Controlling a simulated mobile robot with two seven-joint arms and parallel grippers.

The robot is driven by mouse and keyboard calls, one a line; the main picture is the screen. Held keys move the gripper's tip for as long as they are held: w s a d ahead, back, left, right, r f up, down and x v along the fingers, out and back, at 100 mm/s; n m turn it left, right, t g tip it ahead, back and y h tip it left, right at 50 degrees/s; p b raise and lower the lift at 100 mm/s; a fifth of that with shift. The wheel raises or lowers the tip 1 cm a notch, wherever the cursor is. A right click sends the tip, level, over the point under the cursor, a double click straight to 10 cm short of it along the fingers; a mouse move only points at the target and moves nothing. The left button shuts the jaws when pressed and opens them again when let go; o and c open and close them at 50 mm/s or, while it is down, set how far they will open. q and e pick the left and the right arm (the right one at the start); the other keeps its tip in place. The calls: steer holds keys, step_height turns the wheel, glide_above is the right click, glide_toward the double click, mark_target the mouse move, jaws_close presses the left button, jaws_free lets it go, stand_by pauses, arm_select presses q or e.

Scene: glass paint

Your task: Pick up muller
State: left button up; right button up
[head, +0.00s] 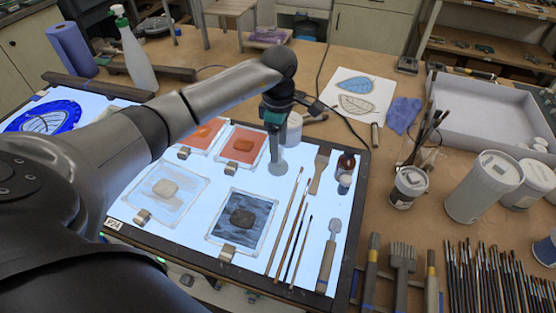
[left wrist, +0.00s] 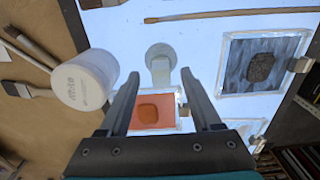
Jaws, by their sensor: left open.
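The muller (head: 278,165) looks grey and stands on the lit panel (head: 327,226). It has a round foot and a narrower upper part. In the left wrist view the muller (left wrist: 160,57) appears between and beyond the fingertips. My left gripper (head: 276,122) is over the muller and partly hides its upper part in the head view. In the left wrist view the gripper (left wrist: 158,80) is open, one finger on each side of the muller's line. I cannot tell whether the fingers touch it. My right gripper is not in view.
A white jar (head: 293,128) stands close beside the left gripper; it also shows in the left wrist view (left wrist: 86,80). Orange (head: 240,146) and dark (head: 242,217) paint slabs lie nearby. Brushes (head: 299,236) lie on the panel's right. Cans (head: 483,187) stand farther right.

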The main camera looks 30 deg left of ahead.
arm_select(q)
step_height(320, 180, down, 4)
steer(key=shift+s+f, duration=0.1)
steer(key=shift+f, duration=0.05)
steer(key=shift+c, duration=0.2)
jaws_close()
stand_by(0.4)
